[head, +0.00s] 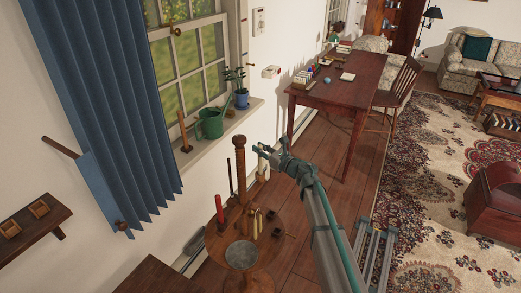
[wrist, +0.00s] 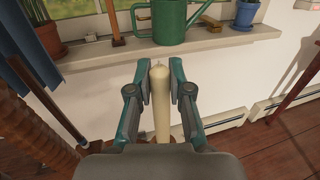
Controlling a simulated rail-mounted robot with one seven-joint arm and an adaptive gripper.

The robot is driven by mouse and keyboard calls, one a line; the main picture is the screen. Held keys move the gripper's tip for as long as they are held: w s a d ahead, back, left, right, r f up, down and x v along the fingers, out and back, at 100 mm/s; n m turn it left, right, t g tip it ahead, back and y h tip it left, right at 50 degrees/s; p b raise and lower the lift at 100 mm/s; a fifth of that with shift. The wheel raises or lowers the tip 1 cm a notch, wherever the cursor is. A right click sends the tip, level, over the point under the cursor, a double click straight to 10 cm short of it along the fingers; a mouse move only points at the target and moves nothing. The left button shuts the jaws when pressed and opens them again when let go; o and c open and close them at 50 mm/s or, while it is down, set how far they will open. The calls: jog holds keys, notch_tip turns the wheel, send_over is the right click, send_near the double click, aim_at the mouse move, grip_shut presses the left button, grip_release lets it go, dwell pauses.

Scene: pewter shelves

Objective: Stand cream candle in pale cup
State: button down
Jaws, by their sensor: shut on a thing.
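My gripper (wrist: 160,75) is shut on a cream candle (wrist: 161,108), which stands upright between the fingers in the wrist view. The candle's lower end is hidden behind the gripper body. In the head view my gripper (head: 265,151) is beside the tall wooden post of a round wooden stand (head: 268,258), above its top. A pale cup cannot be made out clearly in either view; small pale and dark pieces on the stand are too small to tell apart.
The stand carries a red candle (head: 220,211), pale upright pieces (head: 258,222) and a round grey plate (head: 242,255). A green watering can (head: 210,124) and blue plant pot (head: 241,99) stand on the windowsill behind. Open wooden floor lies to the right.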

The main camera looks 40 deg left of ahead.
jog(key=shift+f+b, duration=0.7)
jog(key=shift+b, duration=0.05)
dwell(0.4)
dwell(0.4)
jog(key=c, duration=1)
grip_release()
